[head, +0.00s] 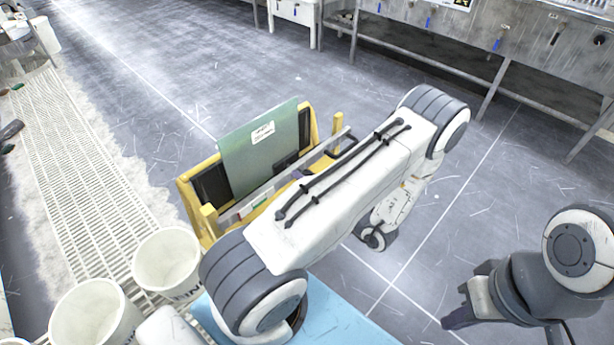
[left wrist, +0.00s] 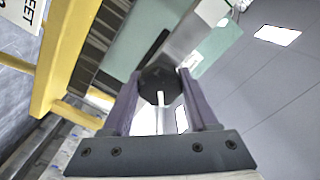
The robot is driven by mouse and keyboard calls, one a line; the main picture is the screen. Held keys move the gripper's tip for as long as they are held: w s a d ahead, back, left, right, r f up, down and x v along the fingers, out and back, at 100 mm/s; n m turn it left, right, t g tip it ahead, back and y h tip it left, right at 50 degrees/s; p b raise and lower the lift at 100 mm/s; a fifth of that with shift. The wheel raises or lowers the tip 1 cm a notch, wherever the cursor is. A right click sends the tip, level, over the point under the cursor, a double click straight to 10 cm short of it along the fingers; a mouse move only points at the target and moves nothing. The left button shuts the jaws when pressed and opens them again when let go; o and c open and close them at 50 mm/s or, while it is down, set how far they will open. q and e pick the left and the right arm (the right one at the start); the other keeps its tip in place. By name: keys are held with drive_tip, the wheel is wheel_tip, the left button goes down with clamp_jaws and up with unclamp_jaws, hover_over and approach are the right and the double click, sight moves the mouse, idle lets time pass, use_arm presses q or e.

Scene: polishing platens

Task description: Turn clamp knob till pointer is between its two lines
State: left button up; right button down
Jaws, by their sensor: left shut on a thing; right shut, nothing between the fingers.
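The clamp knob (left wrist: 156,76) is dark and faceted, in the middle of the left wrist view. My left gripper (left wrist: 159,84) is shut on it, one purple finger on each side. A narrow pale bar shows just below the knob; I cannot tell whether it is the pointer, and the two lines cannot be made out. In the head view my left arm hides the knob; a purple bit of my left gripper (head: 299,174) shows beside the arm at the yellow stand (head: 190,195). The stand holds a green plate (head: 245,160). My right gripper (head: 456,318) is shut and empty at lower right.
White buckets (head: 168,262) stand at lower left beside a pale slatted walkway (head: 75,165). A blue surface (head: 340,315) lies at the bottom. Metal benches (head: 540,45) line the back right. The grey floor right of the stand is clear.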

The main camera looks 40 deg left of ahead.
idle(0.3)
use_arm(q)
drive_tip(key=o, duration=1.3)
drive_tip(key=shift+o, duration=0.2)
drive_tip(key=d, duration=1)
drive_tip(key=shift+s+d, duration=0.25)
drive_tip(key=shift+s, duration=0.15)
drive_tip(key=shift+w, duration=0.1)
